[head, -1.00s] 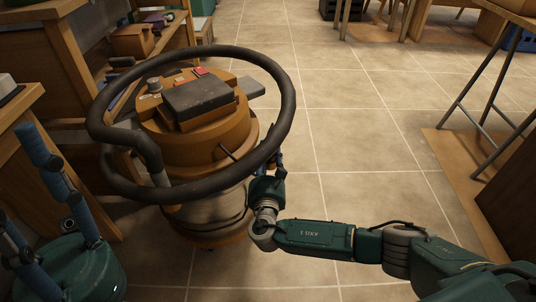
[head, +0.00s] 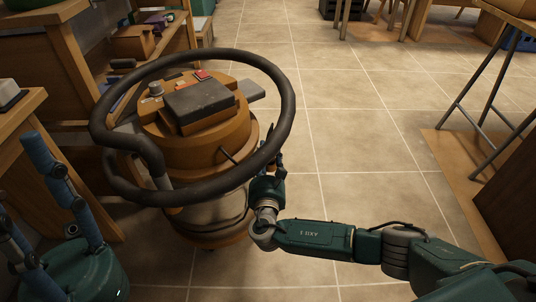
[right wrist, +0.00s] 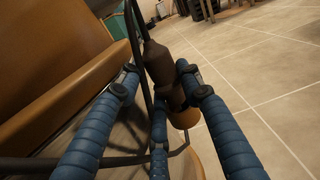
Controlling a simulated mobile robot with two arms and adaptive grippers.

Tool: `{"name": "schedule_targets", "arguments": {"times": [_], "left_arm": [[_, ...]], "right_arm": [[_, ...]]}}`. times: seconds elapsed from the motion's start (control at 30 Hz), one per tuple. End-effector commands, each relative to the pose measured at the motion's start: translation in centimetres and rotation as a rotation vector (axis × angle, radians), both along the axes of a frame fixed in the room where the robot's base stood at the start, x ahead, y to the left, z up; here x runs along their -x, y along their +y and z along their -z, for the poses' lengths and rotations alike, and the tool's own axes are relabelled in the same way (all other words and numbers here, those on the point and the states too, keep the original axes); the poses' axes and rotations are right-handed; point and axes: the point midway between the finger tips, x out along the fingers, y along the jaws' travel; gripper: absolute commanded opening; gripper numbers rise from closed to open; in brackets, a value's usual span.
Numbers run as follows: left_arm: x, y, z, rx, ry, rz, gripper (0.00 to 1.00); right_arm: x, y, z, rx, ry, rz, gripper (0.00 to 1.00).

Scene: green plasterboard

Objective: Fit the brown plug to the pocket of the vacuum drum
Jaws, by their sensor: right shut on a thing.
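The vacuum drum (head: 190,145) is an orange-brown canister ringed by a thick dark hose, standing on the floor at centre left in the head view. In the right wrist view its curved side (right wrist: 50,65) fills the left. My right gripper (head: 277,158) is beside the drum's right side, close under the hose. It is shut on the brown plug (right wrist: 156,64), a dark brown stepped piece between its blue fingers. The plug is too small and covered to make out in the head view. I cannot identify the pocket. My left gripper (head: 18,172) is at the left edge, fingers spread and empty.
A wooden shelf unit (head: 75,60) stands at the left, close to the drum. A wooden bench with metal legs (head: 497,90) is at the right. The tiled floor (head: 360,130) between is clear. A thin dark rod (right wrist: 134,45) runs near the plug in the wrist view.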

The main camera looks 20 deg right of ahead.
Motion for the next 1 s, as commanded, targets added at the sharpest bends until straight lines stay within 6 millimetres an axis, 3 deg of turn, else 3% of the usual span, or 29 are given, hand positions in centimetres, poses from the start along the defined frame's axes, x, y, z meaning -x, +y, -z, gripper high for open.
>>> {"name": "schedule_targets", "arguments": {"times": [0.87,0.9,1.0], "left_arm": [[0.3,0.0,0.6,-0.001,-0.013,0.001,0.40],[0.3,0.0,0.6,-0.001,-0.013,0.001,0.40],[0.3,0.0,0.6,-0.001,-0.013,0.001,0.40]], "right_arm": [[0.1,0.0,2.0,0.000,0.005,0.000,0.05],[0.1,-0.1,1.9,0.000,0.005,0.000,0.43],[0.1,-0.1,2.0,0.000,0.007,0.000,0.57]]}}
